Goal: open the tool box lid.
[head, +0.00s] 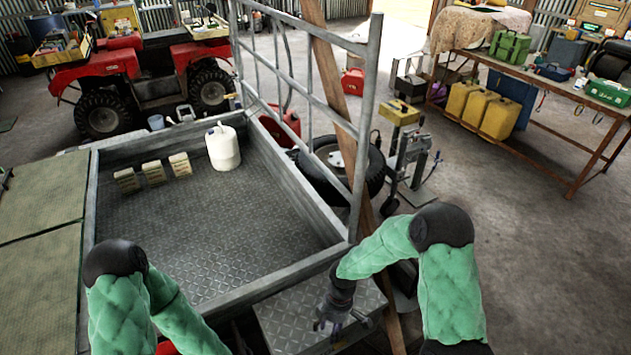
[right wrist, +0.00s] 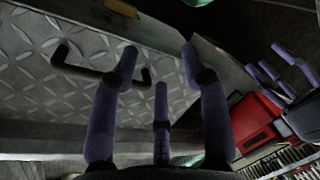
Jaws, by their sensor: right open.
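The tool box (head: 281,312) is a grey diamond-plate box at the front end of the trailer, and its lid lies flat and closed. The lid also fills the upper left of the right wrist view (right wrist: 30,88), with a dark bar handle (right wrist: 85,70) on it. My right gripper (head: 328,324) is over the lid's right part. In the right wrist view its purple fingers (right wrist: 159,58) are spread with nothing between them. One finger overlaps the handle; contact cannot be told. Purple fingers at the right of that view look like my left gripper (right wrist: 280,75); the head view does not show it.
The trailer bed (head: 190,250) holds a white jug (head: 222,148) and several small cartons (head: 153,172). A wooden plank (head: 330,80) leans along the trailer's metal gate (head: 371,90), just right of the tool box. A spare wheel (head: 350,165) stands behind it. Open floor lies right.

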